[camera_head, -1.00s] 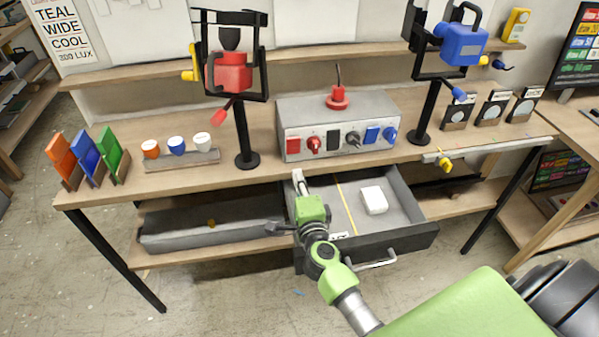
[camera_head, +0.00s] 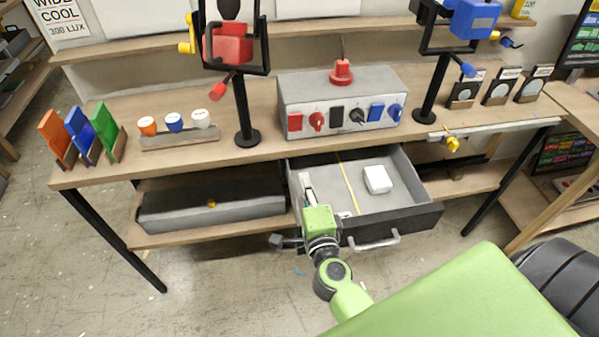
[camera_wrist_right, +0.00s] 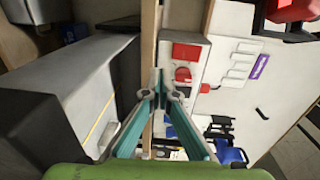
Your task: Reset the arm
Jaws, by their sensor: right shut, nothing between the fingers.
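My right gripper (camera_head: 305,182) is at the left part of the open drawer (camera_head: 418,216), in front of the table edge. It is shut and empty. Its green wrist and arm reach back toward me over the drawer's front left corner. In the right wrist view the two teal fingers (camera_wrist_right: 160,88) meet at their tips, with nothing between them. The grey control box (camera_head: 300,95) is beyond them on the table. A white block (camera_head: 377,179) lies in the drawer, apart from the gripper. My left gripper is not in view.

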